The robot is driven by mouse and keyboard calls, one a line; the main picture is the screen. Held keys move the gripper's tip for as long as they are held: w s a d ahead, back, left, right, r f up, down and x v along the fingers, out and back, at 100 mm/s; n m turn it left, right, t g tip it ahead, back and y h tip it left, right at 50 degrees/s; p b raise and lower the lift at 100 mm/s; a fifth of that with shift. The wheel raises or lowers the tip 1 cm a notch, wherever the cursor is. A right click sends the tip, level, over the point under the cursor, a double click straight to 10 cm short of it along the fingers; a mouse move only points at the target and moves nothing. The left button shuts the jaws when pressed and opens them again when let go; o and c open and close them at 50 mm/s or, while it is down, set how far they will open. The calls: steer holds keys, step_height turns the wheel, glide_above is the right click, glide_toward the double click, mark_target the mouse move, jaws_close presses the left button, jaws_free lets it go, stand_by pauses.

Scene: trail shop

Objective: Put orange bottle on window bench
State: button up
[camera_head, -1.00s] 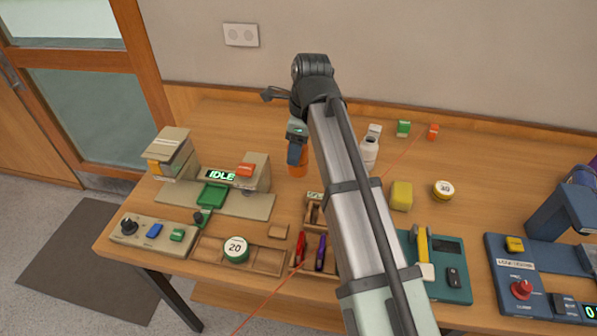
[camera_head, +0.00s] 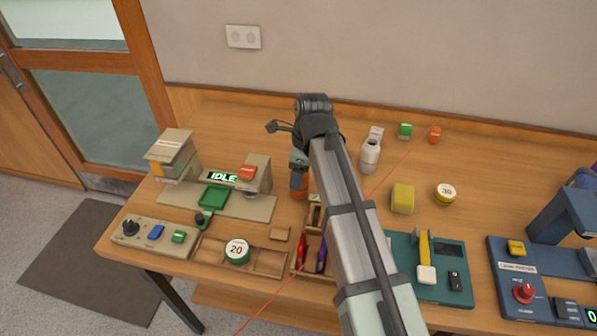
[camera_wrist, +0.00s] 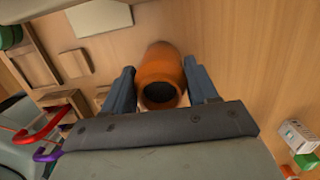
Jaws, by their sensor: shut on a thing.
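The orange bottle (camera_head: 299,193) is near the middle of the wooden workbench, partly hidden by my gripper and arm in the head view. In the wrist view the orange bottle (camera_wrist: 160,68) stands between the two fingers, its dark round opening towards the camera. My gripper (camera_wrist: 161,84) is shut on it; in the head view my gripper (camera_head: 299,176) is just above the bottle. I cannot tell whether the bottle's base touches the bench top. No window bench can be made out for certain.
A beige machine with an IDLE display (camera_head: 223,177) stands left of the bottle. A wooden tray with red and purple tools (camera_head: 302,250) is in front.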

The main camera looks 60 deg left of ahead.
steer(key=shift+f, duration=0.15)
steer(key=o, duration=1.2)
steer(key=r, duration=0.4)
steer(key=d+r, duration=0.1)
steer(key=r, duration=0.3)
steer(key=w+r, duration=0.1)
steer(key=r, duration=0.3)
steer(key=shift+w+d+r, duration=0.1)
steer(key=shift+d, duration=0.05)
steer(key=shift+c, duration=0.2)
